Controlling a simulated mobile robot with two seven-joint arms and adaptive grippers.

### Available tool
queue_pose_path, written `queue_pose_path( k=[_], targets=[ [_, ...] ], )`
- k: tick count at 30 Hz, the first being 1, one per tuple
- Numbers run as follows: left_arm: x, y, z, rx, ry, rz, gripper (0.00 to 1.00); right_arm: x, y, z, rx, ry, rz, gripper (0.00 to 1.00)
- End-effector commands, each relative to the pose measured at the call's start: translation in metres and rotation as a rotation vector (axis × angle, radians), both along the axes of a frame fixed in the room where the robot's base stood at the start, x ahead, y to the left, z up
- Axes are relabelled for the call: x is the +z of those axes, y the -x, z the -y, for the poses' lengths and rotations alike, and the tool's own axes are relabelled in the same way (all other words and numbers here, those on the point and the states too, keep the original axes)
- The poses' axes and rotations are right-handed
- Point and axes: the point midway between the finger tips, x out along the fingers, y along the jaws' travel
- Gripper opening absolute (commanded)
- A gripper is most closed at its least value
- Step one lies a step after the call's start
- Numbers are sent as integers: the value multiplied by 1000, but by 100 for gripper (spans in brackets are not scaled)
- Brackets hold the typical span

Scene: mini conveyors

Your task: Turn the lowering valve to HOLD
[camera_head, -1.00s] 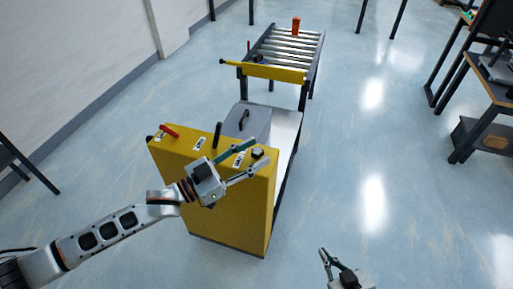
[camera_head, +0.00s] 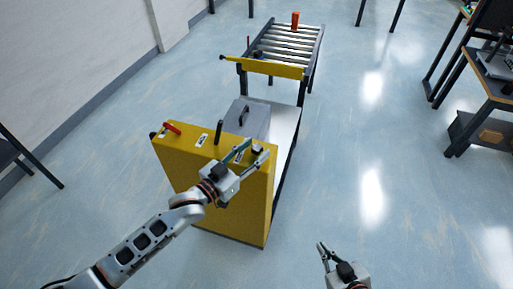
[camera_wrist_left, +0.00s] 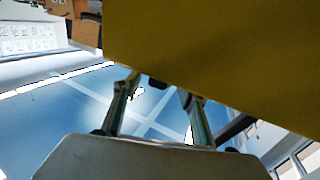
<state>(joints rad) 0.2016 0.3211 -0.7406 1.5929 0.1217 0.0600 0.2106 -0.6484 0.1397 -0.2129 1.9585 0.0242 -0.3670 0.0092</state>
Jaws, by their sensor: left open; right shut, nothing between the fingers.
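A yellow cabinet (camera_head: 215,190) carries a red lever (camera_head: 172,128) at its top left, an upright black lever (camera_head: 218,132) in the middle and a black knob (camera_head: 257,149) at its right end. I cannot read the labels, so which control is the lowering valve is not clear. My left gripper (camera_head: 255,154) is open at the cabinet's right end, its fingertips on either side of the black knob in the picture; contact cannot be seen. In the left wrist view its open fingers (camera_wrist_left: 160,88) reach toward the yellow cabinet (camera_wrist_left: 225,45). My right gripper (camera_head: 324,252) is shut and empty, low over open floor.
A grey box with a handle (camera_head: 247,118) stands behind the cabinet. Beyond it is a roller conveyor (camera_head: 289,43) with a yellow crossbar (camera_head: 273,69) and an orange object (camera_head: 295,20). Dark tables (camera_head: 492,90) stand at the right. The floor right of the cabinet is clear.

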Motion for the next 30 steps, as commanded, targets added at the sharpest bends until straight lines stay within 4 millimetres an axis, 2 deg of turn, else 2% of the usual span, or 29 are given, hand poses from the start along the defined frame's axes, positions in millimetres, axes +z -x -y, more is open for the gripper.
queue_pose_path(
  k=[5,13,14,18,30],
  targets=[
    [0,-10,9,0,1,1,42,2,-1,0,0,0,5,0],
    [0,-11,10,0,0,0,42,3,-2,0,0,-1,6,0],
    [0,-11,10,0,0,0,39,3,-2,0,0,-1,6,0],
    [0,-11,10,0,0,0,3,2,-2,0,0,0,5,0],
    [3,-12,13,-83,1,11,2,-5,1,0,0,2,-3,0]
  ],
)
